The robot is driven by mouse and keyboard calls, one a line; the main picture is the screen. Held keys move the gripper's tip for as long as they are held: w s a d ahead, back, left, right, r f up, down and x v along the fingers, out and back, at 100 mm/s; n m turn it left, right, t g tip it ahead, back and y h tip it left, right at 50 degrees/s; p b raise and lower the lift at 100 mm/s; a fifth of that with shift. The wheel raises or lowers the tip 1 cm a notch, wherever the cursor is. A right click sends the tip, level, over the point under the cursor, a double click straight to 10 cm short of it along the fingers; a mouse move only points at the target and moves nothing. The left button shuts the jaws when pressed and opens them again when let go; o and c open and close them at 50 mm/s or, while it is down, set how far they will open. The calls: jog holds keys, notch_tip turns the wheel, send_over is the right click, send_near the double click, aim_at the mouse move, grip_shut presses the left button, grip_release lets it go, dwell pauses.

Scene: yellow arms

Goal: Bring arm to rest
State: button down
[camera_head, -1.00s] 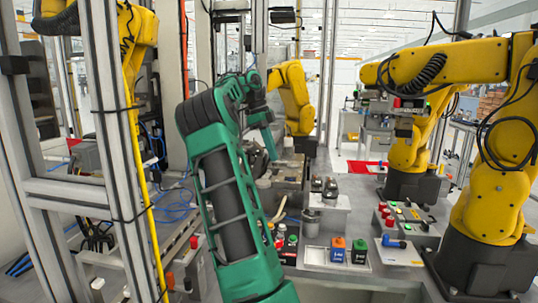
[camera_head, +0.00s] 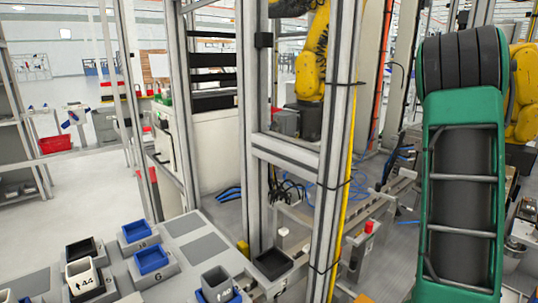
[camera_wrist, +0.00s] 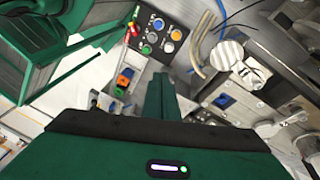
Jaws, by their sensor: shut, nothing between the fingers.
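My green arm (camera_head: 465,190) stands at the right side of the head view, with its dark ribbed joint at the top. The rest of the arm and the gripper are hidden or outside that view. In the wrist view my gripper (camera_wrist: 162,80) shows as two dark green fingers close together, with nothing between them. It appears above the work table, apart from the things beneath. A green part of my own body fills the left of the wrist view.
In the head view a metal frame post (camera_head: 335,150) stands left of my arm. Grey stands with blue bins (camera_head: 151,258) are at lower left; a red crate (camera_head: 55,144) lies beyond.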

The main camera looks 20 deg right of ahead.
jog(key=s+a+f+n+t, duration=0.1)
jog(key=s+a+f+n, duration=0.3)
jog(key=a+n, duration=0.3)
jog(key=s+a+f+n+t, duration=0.1)
jog(key=s+a+f+n, duration=0.3)
jog(key=a, duration=1)
jog(key=s+a+f+n+t, duration=0.1)
jog(key=s+a+f+n, duration=0.3)
jog(key=a+f+n, duration=0.3)
jog(key=a+n, duration=0.3)
jog(key=a, duration=0.1)
jog(key=shift+s+a+f, duration=0.15)
jog(key=shift+s+f, duration=0.05)
jog(key=shift+f, duration=0.05)
